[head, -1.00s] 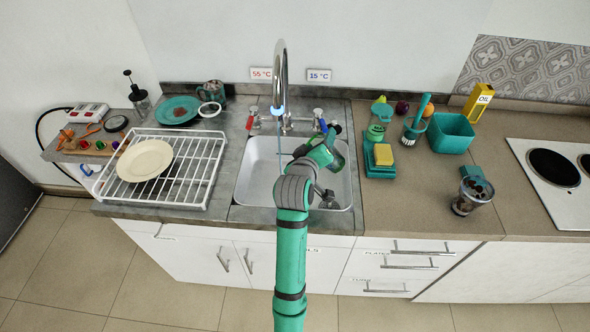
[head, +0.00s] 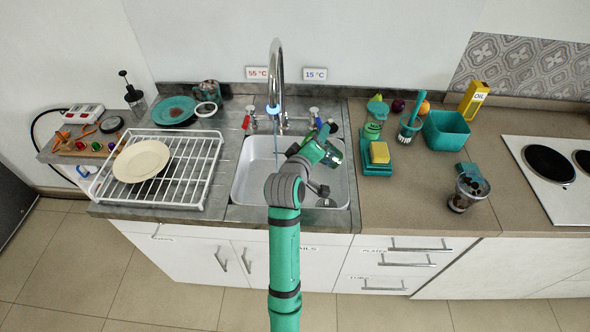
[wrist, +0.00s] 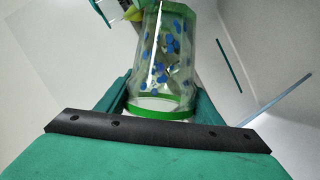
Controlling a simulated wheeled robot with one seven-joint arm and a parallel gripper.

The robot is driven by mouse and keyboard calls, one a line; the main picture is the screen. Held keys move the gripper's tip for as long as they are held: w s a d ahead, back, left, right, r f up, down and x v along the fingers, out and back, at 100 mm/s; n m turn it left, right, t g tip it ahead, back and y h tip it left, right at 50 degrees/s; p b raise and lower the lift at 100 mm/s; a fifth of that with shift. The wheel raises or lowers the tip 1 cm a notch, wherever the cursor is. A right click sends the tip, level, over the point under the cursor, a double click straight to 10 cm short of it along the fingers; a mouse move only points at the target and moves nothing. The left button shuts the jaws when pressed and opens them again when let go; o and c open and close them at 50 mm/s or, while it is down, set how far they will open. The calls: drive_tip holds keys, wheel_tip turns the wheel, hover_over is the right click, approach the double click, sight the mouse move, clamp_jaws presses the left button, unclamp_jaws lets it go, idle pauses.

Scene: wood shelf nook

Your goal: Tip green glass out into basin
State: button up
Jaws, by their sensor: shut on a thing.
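The green glass (wrist: 168,55) is clear with a green band at its near end and blue spots on its wall. It sits between the two fingers of my gripper (wrist: 160,100), which is shut on it. In the head view my gripper (head: 322,152) is over the right part of the basin (head: 247,188), with the glass (head: 334,156) showing only as a small greenish patch at its end. The glass looks tilted; its exact angle and its contents are unclear. My arm hides part of the basin.
The tap (head: 277,75) runs a thin stream into the basin. A white rack (head: 208,165) with a cream plate (head: 141,161) stands left. Right are a yellow sponge (head: 379,152), a brush (head: 410,125), a teal tub (head: 446,132) and a clear cup (head: 467,192).

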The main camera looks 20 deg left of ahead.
drive_tip(key=shift+a+r, duration=0.1)
drive_tip(key=shift+a, duration=0.5)
drive_tip(key=shift+w+d, duration=0.1)
drive_tip(key=shift+d, duration=0.7)
drive_tip(key=shift+r+n, duration=0.1)
drive_tip(key=shift+n, duration=0.2)
drive_tip(key=shift+a+p, duration=0.3)
drive_tip(key=shift+a, duration=0.25)
drive_tip(key=shift+r+n, duration=0.1)
drive_tip(key=shift+n, duration=0.2)
drive_tip(key=shift+d, duration=0.25)
drive_tip(key=shift+a+r+n+h+p, duration=0.1)
drive_tip(key=shift+a+n+h+p, duration=0.05)
drive_tip(key=shift+n+h+p, duration=0.2)
